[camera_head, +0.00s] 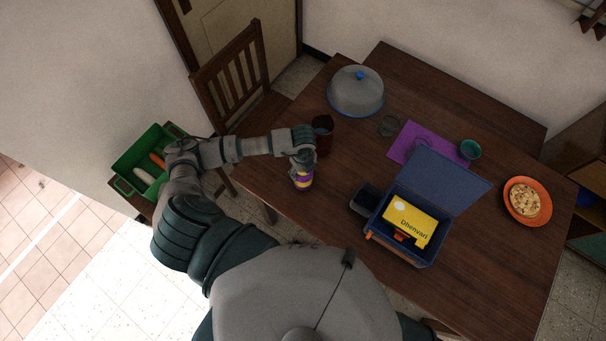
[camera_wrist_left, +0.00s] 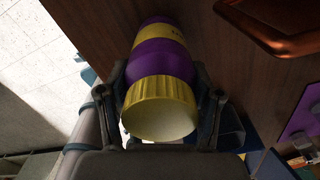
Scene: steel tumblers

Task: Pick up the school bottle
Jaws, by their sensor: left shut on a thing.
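The school bottle (camera_head: 302,181) is purple with yellow bands and is at the near left part of the table (camera_head: 310,208). My left gripper (camera_head: 302,166) is shut on it from above. In the left wrist view the bottle (camera_wrist_left: 163,62) lies between the two fingers of the gripper (camera_wrist_left: 163,92), its ribbed yellow cap towards the camera. I cannot tell whether its base touches the table. My right gripper is not in view.
A dark brown cup (camera_head: 322,134) stands close behind the gripper. A blue lunch box (camera_head: 440,183) holding a yellow packet and a small dark box (camera_head: 366,200) are to the right. A grey dome (camera_head: 356,92) stands at the back. The near left tabletop is mostly free.

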